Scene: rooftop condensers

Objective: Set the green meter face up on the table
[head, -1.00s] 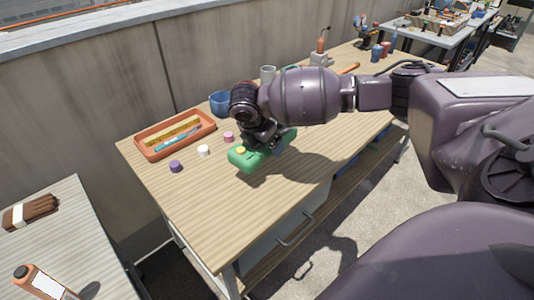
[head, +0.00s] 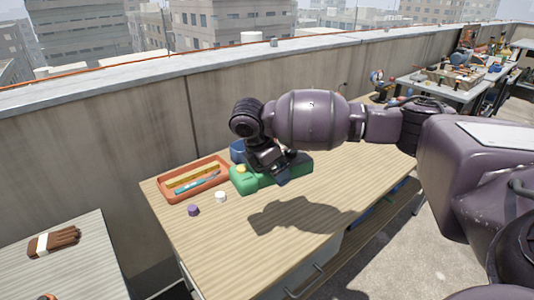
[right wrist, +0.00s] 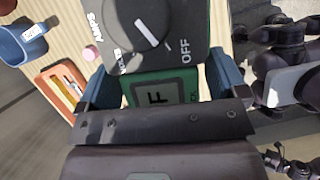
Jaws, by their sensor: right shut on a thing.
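The green meter (head: 246,181) is held by my right gripper (head: 275,168) above the wooden table (head: 262,232). It lies roughly level, and a shadow falls on the tabletop apart from it. In the right wrist view the meter's dark face (right wrist: 150,32), with a dial and "OFF" lettering, is turned toward the camera, which looks down. The green lower part with a grey display (right wrist: 158,97) sits between the two blue-grey fingers of my right gripper (right wrist: 160,85). My left gripper is not in view.
An orange tray (head: 163,196) with a yellow and a blue item stands on the table's left. A white cap (head: 220,197) and a purple cap (head: 193,210) lie before it. A blue mug (head: 237,150) stands behind. The front and middle tabletop is clear.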

